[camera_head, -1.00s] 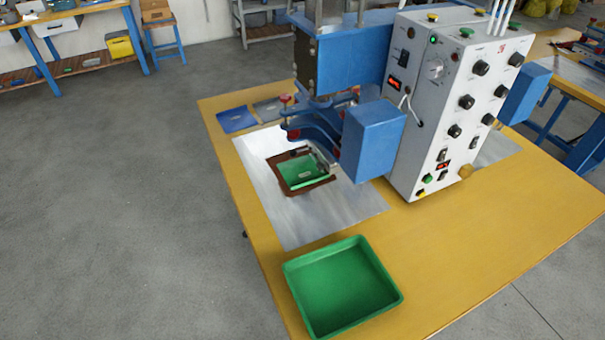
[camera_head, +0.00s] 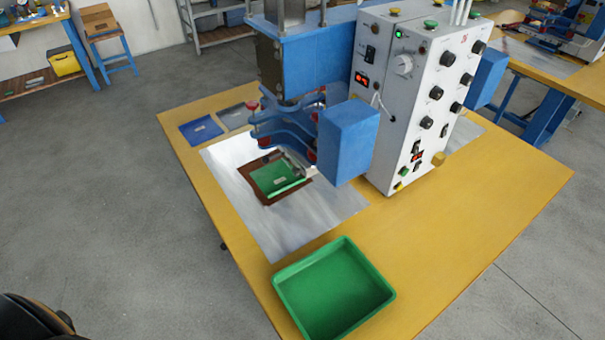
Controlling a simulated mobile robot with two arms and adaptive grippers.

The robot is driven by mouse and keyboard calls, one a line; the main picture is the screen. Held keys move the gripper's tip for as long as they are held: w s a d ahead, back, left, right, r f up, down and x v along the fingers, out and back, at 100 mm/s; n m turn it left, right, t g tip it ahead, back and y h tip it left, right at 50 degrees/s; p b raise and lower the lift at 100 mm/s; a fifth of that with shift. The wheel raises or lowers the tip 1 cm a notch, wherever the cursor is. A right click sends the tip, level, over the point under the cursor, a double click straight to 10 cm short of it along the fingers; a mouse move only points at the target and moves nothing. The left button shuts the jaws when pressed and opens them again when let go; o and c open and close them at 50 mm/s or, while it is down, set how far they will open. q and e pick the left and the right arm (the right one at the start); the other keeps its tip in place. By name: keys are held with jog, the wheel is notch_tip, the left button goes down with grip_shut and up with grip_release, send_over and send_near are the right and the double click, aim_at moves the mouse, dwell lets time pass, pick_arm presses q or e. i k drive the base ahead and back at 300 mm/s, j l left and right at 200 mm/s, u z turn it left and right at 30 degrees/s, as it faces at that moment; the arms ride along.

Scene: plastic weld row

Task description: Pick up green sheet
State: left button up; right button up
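The green sheet (camera_head: 272,179) lies on a brown frame or pad (camera_head: 256,188) on the metal plate (camera_head: 310,212), under the front of the blue welding press (camera_head: 290,125). A small pale label shows on it, and its right edge is partly covered by the press. Neither of my grippers is in view; a dark rounded shape stands at the lower left corner, and I cannot tell which part it is.
An empty green tray (camera_head: 335,245) sits at the table's front. A blue sheet (camera_head: 201,130) and a grey sheet (camera_head: 236,116) lie at the back left. The white control box (camera_head: 412,100) stands right of the press. The yellow table's right side (camera_head: 480,205) is clear.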

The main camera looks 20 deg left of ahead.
aim_at(276, 178)
jog(key=j+z, duration=0.25)
jog(key=j, duration=0.55)
jog(key=j+z, duration=0.25)
jog(key=j, duration=0.6)
jog(key=k+j+z, duration=0.1)
jog(key=j+z, duration=0.15)
jog(key=j, duration=0.55)
